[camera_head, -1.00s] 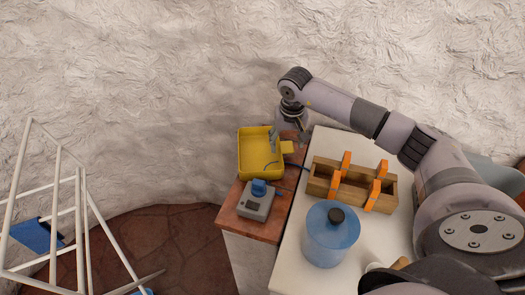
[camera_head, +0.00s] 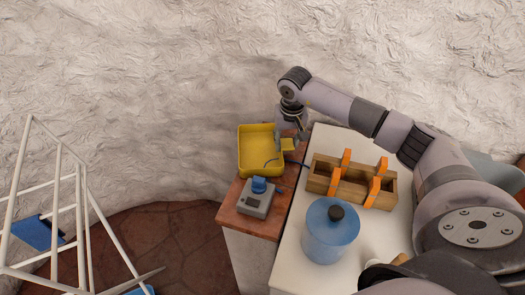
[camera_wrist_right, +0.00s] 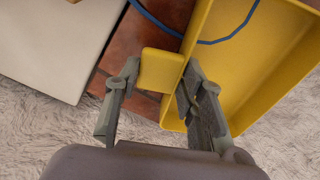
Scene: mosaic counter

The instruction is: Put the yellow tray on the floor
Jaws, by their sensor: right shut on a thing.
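The yellow tray (camera_head: 244,152) sits at the far end of the reddish tiled counter against the wall in the head view, with a small tab handle (camera_head: 287,145) on its right side. A thin blue cord shows inside the tray. My right gripper (camera_head: 291,138) is at the handle, shut on the tray. In the right wrist view the fingers of my right gripper (camera_wrist_right: 158,84) stand on both sides of the yellow handle, one by the tray wall (camera_wrist_right: 187,40). My left gripper is not in view.
A grey device with a blue top (camera_head: 256,199) stands just in front of the tray. A wooden caddy with orange handles (camera_head: 328,181) and a blue lidded jar (camera_head: 330,235) stand on the white counter. The brown floor (camera_head: 190,250) is open between the counter and a white frame rack (camera_head: 57,195).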

